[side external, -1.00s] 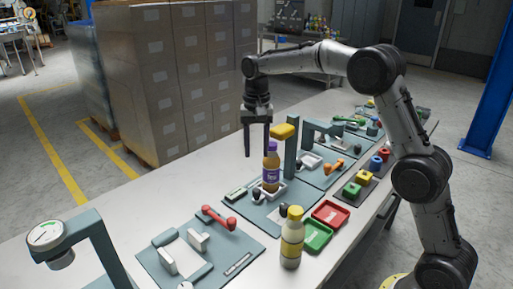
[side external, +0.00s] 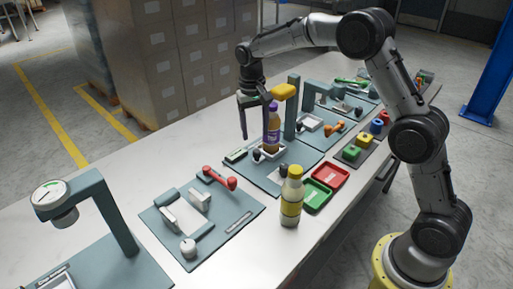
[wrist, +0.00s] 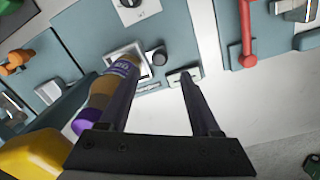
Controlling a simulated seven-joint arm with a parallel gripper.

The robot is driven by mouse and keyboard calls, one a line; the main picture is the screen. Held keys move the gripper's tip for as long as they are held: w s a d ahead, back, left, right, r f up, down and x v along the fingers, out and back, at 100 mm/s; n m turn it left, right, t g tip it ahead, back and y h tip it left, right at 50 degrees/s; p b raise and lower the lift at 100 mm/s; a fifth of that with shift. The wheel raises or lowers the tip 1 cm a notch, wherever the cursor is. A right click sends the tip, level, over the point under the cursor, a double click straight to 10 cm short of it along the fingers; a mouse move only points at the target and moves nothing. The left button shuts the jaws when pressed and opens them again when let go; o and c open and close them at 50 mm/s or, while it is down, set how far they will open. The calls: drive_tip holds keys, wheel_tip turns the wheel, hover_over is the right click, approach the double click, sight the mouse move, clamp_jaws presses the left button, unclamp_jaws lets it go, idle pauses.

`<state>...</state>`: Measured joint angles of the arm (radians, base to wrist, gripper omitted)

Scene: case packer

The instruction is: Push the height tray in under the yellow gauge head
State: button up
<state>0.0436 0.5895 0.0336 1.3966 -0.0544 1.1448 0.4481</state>
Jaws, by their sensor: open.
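The height tray (side external: 287,152) is a small white frame on a teal plate, and a bottle with a purple cap (side external: 272,133) stands upright on it. The yellow gauge head (side external: 285,91) juts from a teal post close to the bottle's cap. I cannot tell whether the bottle is beneath it. My gripper (side external: 256,132) is open, pointing down beside the bottle. In the wrist view the bottle (wrist: 108,88) overlaps the left finger and leans across the view, with the tray (wrist: 147,83) and a black knob (wrist: 158,57) beyond it. The gauge head (wrist: 35,155) is at lower left.
A yellow-capped bottle (side external: 291,197) stands at the bench's front edge, near green (side external: 316,196) and red (side external: 327,175) trays. A station with a red handle (side external: 220,178) lies left, and a dial gauge (side external: 50,195) stands further left. Bare bench lies behind the stations.

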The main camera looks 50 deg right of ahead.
sight(257, 150)
drive_tip(key=f, duration=0.7)
drive_tip(key=shift+s+d+f, duration=0.1)
drive_tip(key=shift+d+f, duration=0.05)
drive_tip(key=shift+d, duration=0.05)
clamp_jaws()
idle(1.2)
